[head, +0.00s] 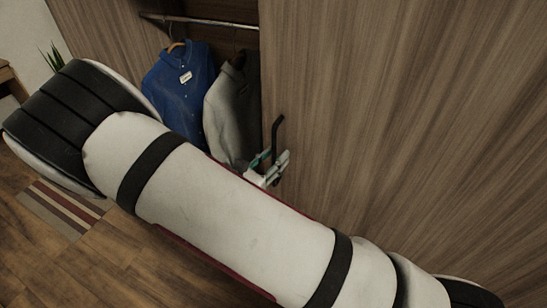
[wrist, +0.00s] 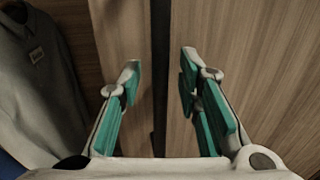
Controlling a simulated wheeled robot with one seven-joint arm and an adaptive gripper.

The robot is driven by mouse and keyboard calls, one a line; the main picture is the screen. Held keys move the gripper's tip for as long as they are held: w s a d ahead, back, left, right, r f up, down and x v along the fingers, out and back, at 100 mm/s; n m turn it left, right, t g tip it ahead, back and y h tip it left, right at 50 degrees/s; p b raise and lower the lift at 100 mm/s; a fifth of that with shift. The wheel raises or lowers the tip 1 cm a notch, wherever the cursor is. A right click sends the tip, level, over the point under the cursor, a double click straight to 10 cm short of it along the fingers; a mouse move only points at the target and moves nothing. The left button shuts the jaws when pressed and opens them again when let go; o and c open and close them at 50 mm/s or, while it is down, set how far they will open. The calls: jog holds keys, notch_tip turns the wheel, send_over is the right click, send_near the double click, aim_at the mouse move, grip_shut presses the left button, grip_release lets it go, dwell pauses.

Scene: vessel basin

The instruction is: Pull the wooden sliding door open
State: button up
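The wooden sliding door (head: 400,110) fills the right of the head view, with its left edge beside the open wardrobe. A dark curved handle (head: 278,135) stands near that edge; its lower part is close to or behind my gripper (head: 268,166). In the wrist view my gripper (wrist: 160,75) is open, its teal-padded fingers apart. The door (wrist: 245,60) shows on the right there.
A blue shirt (head: 182,88) and a grey jacket (head: 233,105) hang from a rail (head: 200,22) in the open wardrobe left of the door. My arm crosses the head view and hides much of the floor. A striped rug (head: 62,208) lies at lower left.

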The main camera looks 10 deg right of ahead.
jog(key=v, duration=1.2)
jog(key=s+d+r+m+g+y, duration=0.2)
jog(key=s+d+r+m+g, duration=0.1)
jog(key=d+r+m+g, duration=0.35)
jog(key=s+d+r+m+g+y, duration=0.2)
jog(key=s+d+r+m+g, duration=0.25)
jog(key=d+m, duration=0.3)
jog(key=s+d+r+m+t+y, duration=0.1)
jog(key=s+r+m+t+y, duration=0.1)
jog(key=s+r+m+y, duration=0.2)
jog(key=s+d+r+m+t+y, duration=0.1)
jog(key=s+r+m+y, duration=0.3)
jog(key=r+m, duration=0.4)
notch_tip(320, 180, up, 2)
jog(key=shift+s+t+y, duration=0.35)
jog(key=shift+t+y, duration=0.45)
jog(key=shift+t, duration=0.1)
